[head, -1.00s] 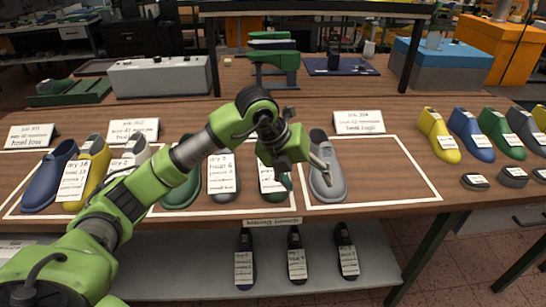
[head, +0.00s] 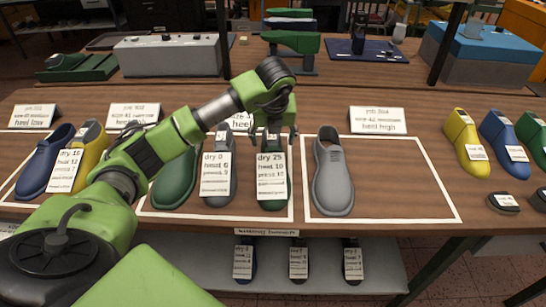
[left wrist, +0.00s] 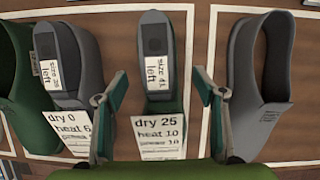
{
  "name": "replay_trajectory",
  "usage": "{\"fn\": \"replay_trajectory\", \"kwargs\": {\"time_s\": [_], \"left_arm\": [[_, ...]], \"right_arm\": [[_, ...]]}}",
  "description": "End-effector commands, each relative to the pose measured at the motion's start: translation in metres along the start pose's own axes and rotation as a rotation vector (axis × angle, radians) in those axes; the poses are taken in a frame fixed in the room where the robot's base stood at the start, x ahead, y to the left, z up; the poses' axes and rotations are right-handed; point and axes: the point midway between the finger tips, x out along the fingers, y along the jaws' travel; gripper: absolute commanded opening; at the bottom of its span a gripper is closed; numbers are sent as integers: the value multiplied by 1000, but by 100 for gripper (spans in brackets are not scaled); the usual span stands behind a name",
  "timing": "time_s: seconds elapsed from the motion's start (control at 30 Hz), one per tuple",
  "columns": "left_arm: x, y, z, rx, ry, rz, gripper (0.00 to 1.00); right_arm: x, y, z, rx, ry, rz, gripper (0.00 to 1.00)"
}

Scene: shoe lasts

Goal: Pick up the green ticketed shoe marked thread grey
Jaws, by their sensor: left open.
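A green shoe (head: 272,204) with a white ticket reading "dry 25, heat 10" stands in the middle outlined area in the head view. I cannot read "thread grey" on it. In the left wrist view this green shoe (left wrist: 178,103) has a grey top and a "size 41 left" label. My left gripper (head: 273,133) is open above its back end. In the left wrist view the fingers of the left gripper (left wrist: 160,85) are spread on either side of the shoe, apart from it. Part of the shoe is hidden by its ticket. My right gripper is not in view.
A ticketed grey shoe (head: 219,185) stands close on the left, with another green shoe (head: 174,182) beyond it. A plain grey shoe (head: 333,180) stands on the right. The outlined area right of it is bare. Job cards (head: 377,120) stand behind.

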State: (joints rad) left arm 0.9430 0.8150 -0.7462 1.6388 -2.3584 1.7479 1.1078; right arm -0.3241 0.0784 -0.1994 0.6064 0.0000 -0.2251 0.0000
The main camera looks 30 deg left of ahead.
Motion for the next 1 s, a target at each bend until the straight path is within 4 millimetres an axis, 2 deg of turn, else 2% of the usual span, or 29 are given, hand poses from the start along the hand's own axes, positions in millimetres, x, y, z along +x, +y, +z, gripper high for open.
{"fn": "replay_trajectory", "kwargs": {"time_s": [0.17,0.33,0.5,0.77,0.8,1.0], "left_arm": [[12,0,0,2,2,0,64],[33,3,0,1,5,2,64],[56,3,-1,2,3,0,64],[62,2,0,3,0,-1,64],[62,2,0,2,0,-1,61],[62,2,0,2,0,-1,9]], "right_arm": [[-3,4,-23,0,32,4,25],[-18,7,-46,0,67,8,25],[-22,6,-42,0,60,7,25],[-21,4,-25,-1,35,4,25],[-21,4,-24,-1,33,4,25],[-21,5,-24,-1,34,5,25]]}}
